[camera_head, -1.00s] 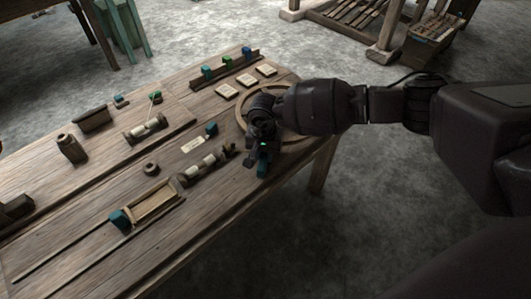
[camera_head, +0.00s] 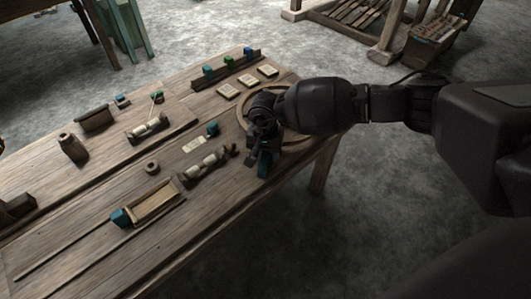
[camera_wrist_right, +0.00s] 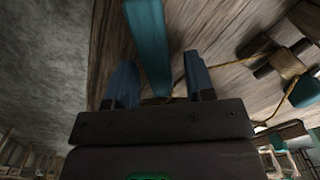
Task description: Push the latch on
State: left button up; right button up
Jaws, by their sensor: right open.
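My right gripper (camera_head: 261,162) is low over the right end of the wooden workbench (camera_head: 170,235), beside a round wooden ring (camera_head: 241,112). In the right wrist view, its two bluish fingers (camera_wrist_right: 160,82) are open and apart. A flat teal bar (camera_wrist_right: 149,40) lies ahead of and partly between them; I cannot tell whether they touch it. I cannot tell for certain which part is the latch; the arm and gripper hide much of this spot in the head view. My left gripper is not in view.
White spools on a wooden holder (camera_head: 188,181) sit left of the gripper. A wooden tray (camera_head: 155,202) with a teal block (camera_head: 120,217) lies nearer the front. Pale cards (camera_head: 228,91) and a rack of coloured pegs (camera_head: 207,77) are at the back. Open floor lies right of the bench.

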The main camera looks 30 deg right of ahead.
aim_at(265, 153)
notch_tip(265, 153, up, 9)
jog(key=shift+w+r+p, duration=0.1)
jog(key=shift+p, duration=1)
jog(key=shift+r, duration=0.3)
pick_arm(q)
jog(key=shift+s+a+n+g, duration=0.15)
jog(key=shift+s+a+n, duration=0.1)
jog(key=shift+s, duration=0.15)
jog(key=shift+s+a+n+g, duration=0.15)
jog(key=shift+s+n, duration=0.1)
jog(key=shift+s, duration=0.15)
pick_arm(e)
jog(key=shift+r, duration=0.2)
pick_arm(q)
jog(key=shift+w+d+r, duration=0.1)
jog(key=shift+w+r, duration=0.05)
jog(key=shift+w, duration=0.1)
pick_arm(e)
jog(key=shift+a, duration=0.1)
